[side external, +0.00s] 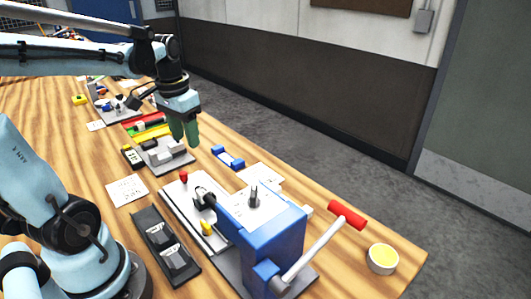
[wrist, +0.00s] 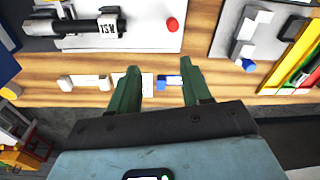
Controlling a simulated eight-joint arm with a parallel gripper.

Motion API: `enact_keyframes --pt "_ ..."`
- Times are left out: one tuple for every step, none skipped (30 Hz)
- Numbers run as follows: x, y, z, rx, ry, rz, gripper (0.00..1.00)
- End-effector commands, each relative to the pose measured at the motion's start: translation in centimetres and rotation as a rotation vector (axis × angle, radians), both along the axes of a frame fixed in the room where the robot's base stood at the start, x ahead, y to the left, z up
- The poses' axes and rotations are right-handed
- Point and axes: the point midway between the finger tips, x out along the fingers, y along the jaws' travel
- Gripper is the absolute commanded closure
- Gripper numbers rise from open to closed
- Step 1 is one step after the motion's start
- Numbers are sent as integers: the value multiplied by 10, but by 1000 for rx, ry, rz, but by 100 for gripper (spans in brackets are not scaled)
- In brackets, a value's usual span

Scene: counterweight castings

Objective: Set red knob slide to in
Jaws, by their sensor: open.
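The red knob (side external: 183,177) stands at the far end of a white plate (side external: 177,197), in front of the blue machine in the side view. It also shows as a red disc in the wrist view (wrist: 172,24), at the top middle. Whether it is in or out I cannot tell. My gripper (side external: 184,142) hangs above the table beyond the red knob, pointing down. In the wrist view my green fingers (wrist: 160,72) are apart with nothing held between them. The red knob lies ahead of the fingertips, apart from them.
The blue machine (side external: 265,240) has a lever with a red grip (side external: 347,215). A yellow knob (side external: 206,228) and a black cylinder (wrist: 80,27) sit on the white plate. A grey fixture (side external: 166,156) stands close below my gripper. A blue-ended part (side external: 228,157) lies near the table edge.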

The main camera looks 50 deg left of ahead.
Motion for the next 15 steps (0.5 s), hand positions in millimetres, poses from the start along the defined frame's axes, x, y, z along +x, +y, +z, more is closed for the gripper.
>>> enact_keyframes --pt "-3 12 0 -16 29 20 52" --pt "-5 16 0 -24 42 25 52" --pt "-8 21 0 -33 57 32 52" --pt "-9 24 1 -39 66 35 52" --pt "-10 26 0 -44 73 37 52" --pt "-11 28 0 -47 78 39 52" --pt "-11 28 -1 -50 82 40 52" --pt "-12 29 -2 -50 84 40 52" --pt "-12 29 -4 -52 85 40 52" --pt "-12 29 -6 -52 85 40 52" --pt "-12 29 -8 -51 85 39 52" --pt "-12 29 -12 -51 84 39 52" --pt "-12 28 -15 -50 84 39 52" --pt "-11 28 -19 -50 84 39 52" --pt "-12 28 -24 -50 83 39 52"
